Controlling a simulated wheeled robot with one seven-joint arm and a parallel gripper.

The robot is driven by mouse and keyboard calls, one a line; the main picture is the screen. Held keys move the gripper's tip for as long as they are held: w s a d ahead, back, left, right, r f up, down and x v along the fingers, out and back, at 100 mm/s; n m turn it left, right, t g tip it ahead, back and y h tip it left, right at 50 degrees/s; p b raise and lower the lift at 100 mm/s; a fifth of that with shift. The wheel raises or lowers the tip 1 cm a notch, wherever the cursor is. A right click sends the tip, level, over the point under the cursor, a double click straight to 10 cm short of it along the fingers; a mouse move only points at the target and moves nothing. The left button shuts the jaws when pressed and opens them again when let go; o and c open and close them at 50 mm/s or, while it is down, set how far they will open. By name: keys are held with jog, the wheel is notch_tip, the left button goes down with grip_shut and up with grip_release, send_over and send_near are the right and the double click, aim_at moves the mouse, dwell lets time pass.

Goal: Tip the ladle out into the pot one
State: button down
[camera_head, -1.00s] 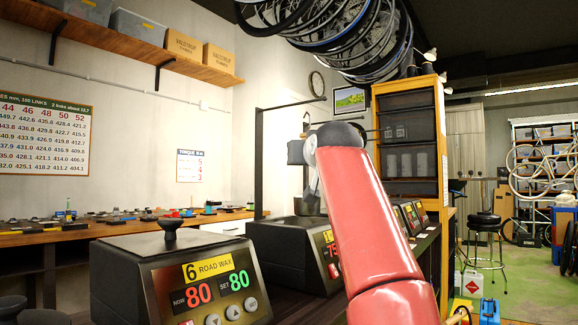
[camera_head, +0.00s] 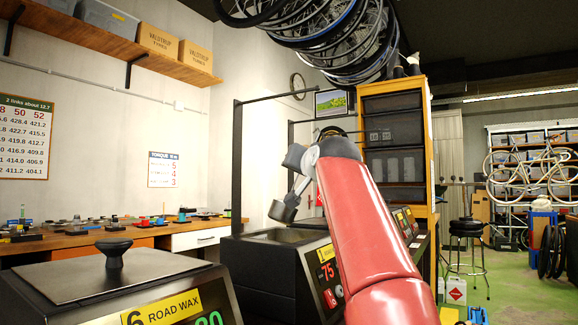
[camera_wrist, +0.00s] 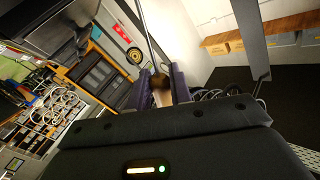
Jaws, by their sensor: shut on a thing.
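The ladle's dark bowl (camera_head: 284,208) hangs tilted at the lower left of my wrist in the head view, just above the open pot of a black wax heater. That heater, pot one (camera_head: 265,262), has a yellow label seeming to begin with 1 and red digits reading 75. My gripper (camera_wrist: 160,88) is shut on the ladle's brown handle end (camera_wrist: 160,97) in the wrist view, with a thin rod running up from it. In the head view my red arm hides the gripper's fingers and part of the pot. The bowl's contents cannot be seen.
A lidded heater marked 6 Road Wax (camera_head: 120,275) stands at the front left. More heaters (camera_head: 405,222) stand behind my arm at the right. A black post and bar frame (camera_head: 237,165) rises behind the pot. A drawer cabinet (camera_head: 392,130) stands beyond, with wheels (camera_head: 320,35) hanging overhead.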

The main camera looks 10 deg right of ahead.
jog(key=d+f+m, duration=0.2)
jog(key=m, duration=0.1)
jog(key=d+f+m+b, duration=0.1)
jog(key=d+f+m, duration=0.1)
jog(key=f+m, duration=0.1)
jog(key=d+f+m, duration=0.2)
jog(key=m, duration=0.2)
jog(key=shift+d+f+m, duration=0.1)
jog(key=shift+f+m, duration=0.2)
jog(key=shift+d+f+m+b, duration=0.25)
jog(key=shift+f+m+b, duration=0.2)
jog(key=shift+f+m, duration=0.35)
jog(key=shift+r, duration=0.1)
